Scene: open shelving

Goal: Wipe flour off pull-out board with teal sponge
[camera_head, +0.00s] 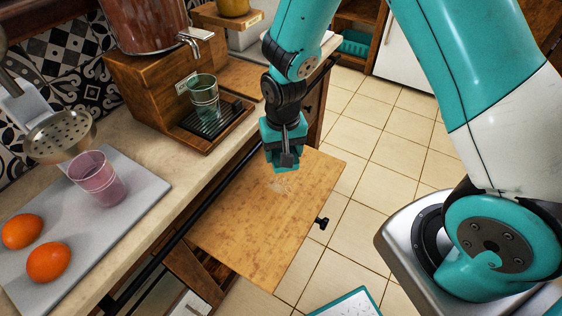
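The pull-out board (245,235) is a wooden panel extended from under the counter, with a small dark knob on its outer edge. A faint whitish patch of flour (279,185) lies on its upper part, just below my gripper. My gripper (288,160) points down over the far part of the board. Teal surfaces show around its dark parts, and I cannot tell whether any of them is the sponge or only my wrist. The fingertips are not clear enough to show whether they are open or shut, or whether they touch the board. No separate teal sponge is distinguishable elsewhere.
On the counter, a grey board (125,215) holds two oranges (48,262) and a pink cup (97,179). A wooden dispenser stand (150,95) carries a greenish glass (204,98). A dark rail (200,205) runs along the counter front. Tiled floor (360,150) lies open to the right.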

